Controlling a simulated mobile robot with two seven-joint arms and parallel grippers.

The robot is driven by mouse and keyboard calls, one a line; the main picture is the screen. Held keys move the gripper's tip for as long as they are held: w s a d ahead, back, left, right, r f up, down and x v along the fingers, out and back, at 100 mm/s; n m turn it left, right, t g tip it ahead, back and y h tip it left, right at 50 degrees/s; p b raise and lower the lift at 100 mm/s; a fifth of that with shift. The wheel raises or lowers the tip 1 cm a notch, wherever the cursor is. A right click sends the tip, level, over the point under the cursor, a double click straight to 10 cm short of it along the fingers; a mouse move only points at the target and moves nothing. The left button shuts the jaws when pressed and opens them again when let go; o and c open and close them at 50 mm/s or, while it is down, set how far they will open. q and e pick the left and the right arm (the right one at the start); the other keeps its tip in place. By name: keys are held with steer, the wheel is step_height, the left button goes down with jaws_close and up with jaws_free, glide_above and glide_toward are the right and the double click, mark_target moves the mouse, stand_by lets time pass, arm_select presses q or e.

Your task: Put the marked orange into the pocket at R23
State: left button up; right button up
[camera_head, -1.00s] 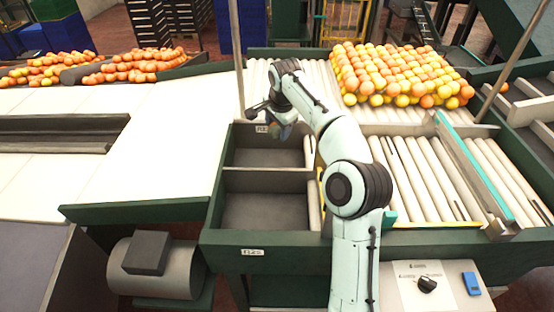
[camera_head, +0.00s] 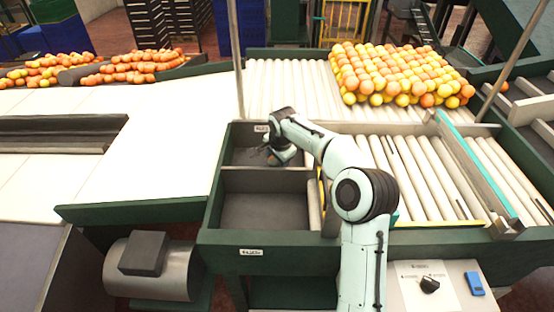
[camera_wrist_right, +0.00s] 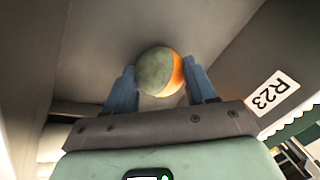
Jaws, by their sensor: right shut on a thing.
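The marked orange (camera_wrist_right: 160,72), part grey-green and part orange, sits between the two blue fingers of my right gripper (camera_wrist_right: 160,88) in the right wrist view. The gripper is shut on it. In the head view my right gripper (camera_head: 279,157) is down inside the far pocket (camera_head: 240,150), and the orange is hidden there. The label R23 (camera_wrist_right: 269,93) shows on the pocket's wall in the right wrist view, to the right of the orange. A gap between orange and pocket floor cannot be judged. My left gripper is not in view.
A near pocket (camera_head: 262,211), empty, lies in front of the far one, with a divider (camera_head: 262,180) between them. White rollers (camera_head: 425,170) lie to the right. A pile of oranges (camera_head: 395,75) stands behind. A thin post (camera_head: 236,60) rises at the back left.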

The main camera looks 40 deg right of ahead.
steer(key=shift+w, duration=0.1)
steer(key=o, duration=1.1)
steer(key=shift+f, duration=0.1)
steer(key=shift+c, duration=0.2)
steer(key=v, duration=1.2)
